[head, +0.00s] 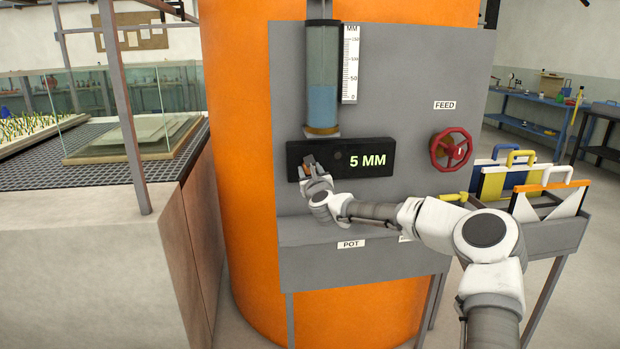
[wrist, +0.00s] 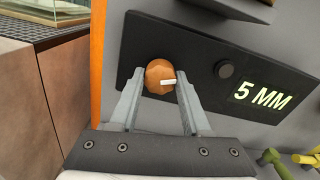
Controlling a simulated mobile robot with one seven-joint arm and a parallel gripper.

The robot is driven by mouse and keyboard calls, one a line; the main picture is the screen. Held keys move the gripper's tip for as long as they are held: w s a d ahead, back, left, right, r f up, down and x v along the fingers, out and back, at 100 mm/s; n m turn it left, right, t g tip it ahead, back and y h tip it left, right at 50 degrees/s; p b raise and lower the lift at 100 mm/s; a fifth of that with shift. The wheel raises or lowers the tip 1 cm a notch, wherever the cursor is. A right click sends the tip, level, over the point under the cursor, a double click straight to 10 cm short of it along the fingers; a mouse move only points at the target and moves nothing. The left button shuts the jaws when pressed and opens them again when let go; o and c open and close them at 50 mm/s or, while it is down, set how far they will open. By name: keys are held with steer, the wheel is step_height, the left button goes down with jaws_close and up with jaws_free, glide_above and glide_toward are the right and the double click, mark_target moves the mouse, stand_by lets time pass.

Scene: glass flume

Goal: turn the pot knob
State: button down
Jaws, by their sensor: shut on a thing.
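The pot knob (wrist: 159,74) is a round orange-brown knob with a white pointer mark, on a black panel (wrist: 205,60). The panel's display (head: 368,161) reads 5 MM. A POT label (head: 351,244) is on the ledge below.
A red FEED handwheel (head: 451,149) is to the right of the panel. A water tube (head: 322,85) with a MM scale (head: 350,65) stands above it. Coloured handled boards (head: 505,180) stand in a grey rack at the right. A small dark button (wrist: 224,69) is beside the knob.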

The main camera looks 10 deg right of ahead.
steer(key=shift+r+n+b, duration=0.1)
steer(key=shift+n+b, duration=6)
steer(key=shift+n, duration=9.6)
steer(key=shift+c, duration=1.9)
jaws_free()
